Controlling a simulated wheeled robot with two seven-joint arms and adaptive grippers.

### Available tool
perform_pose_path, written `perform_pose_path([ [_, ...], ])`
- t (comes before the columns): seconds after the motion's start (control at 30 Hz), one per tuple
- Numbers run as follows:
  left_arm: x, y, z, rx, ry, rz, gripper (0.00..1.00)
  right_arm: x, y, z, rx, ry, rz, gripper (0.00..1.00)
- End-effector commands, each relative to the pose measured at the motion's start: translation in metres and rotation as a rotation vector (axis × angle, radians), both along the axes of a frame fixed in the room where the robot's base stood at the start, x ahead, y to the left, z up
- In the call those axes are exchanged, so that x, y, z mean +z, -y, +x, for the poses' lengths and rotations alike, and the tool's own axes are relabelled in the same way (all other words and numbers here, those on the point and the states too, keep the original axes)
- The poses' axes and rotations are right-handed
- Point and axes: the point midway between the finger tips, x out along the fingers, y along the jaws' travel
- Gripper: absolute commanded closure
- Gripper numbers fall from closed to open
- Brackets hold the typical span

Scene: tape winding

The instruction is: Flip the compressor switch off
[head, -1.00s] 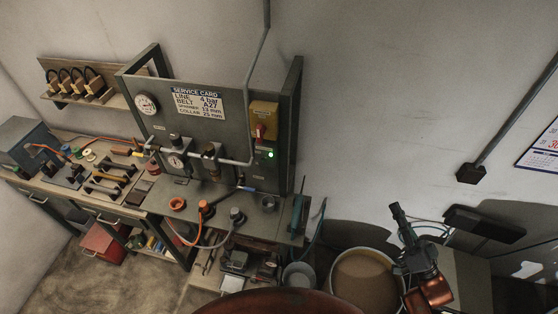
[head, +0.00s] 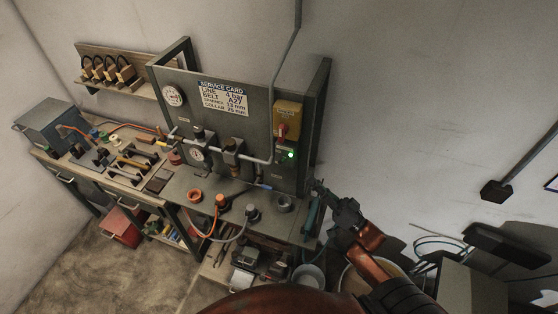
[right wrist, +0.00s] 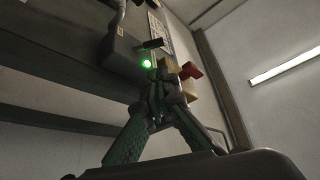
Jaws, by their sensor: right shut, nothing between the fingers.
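The compressor switch is a yellow box (head: 288,110) with a red handle (head: 281,130), high on the right side of the grey panel (head: 235,135). A green lamp (head: 291,155) glows just below it. My right gripper (head: 318,186) is shut and empty, in front of the panel's lower right edge in the head view, below and right of the switch. In the right wrist view, the closed fingertips (right wrist: 163,78) point up toward the lit green lamp (right wrist: 146,63), with the red handle (right wrist: 191,70) just to their right. I cannot tell any contact. My left gripper is not in view.
A bench (head: 180,188) with gauges, pipes and hoses stands below the panel. A service card (head: 222,97) hangs on the panel. A bucket (head: 308,276) and a bin stand on the floor at the right.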

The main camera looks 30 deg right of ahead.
Motion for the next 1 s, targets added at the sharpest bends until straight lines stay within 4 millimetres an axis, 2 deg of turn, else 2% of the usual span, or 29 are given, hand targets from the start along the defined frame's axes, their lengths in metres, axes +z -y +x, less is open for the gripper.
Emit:
perform_pose_path([
  [0.03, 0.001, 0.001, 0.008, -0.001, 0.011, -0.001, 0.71, 0.0, 0.0, 0.0, 0.001, 0.0, -0.001, 1.0],
  [0.13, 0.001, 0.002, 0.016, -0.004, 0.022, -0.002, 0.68, 0.0, -0.001, 0.001, 0.003, 0.0, -0.001, 1.0],
  [0.27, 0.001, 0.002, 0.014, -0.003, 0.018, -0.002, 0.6, 0.0, -0.002, 0.002, 0.003, 0.0, -0.001, 1.0],
  [0.37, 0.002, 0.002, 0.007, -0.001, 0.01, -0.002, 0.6, 0.003, -0.003, 0.005, 0.004, 0.0, -0.001, 1.0],
  [0.63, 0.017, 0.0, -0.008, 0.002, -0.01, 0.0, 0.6, 0.024, -0.018, 0.038, 0.004, 0.004, 0.001, 1.0],
  [0.8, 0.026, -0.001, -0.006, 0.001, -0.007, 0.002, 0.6, 0.036, -0.029, 0.062, 0.005, 0.003, 0.001, 1.0],
  [1.0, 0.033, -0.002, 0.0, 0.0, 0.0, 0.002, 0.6, 0.043, -0.036, 0.08, 0.003, 0.001, 0.0, 1.0],
])
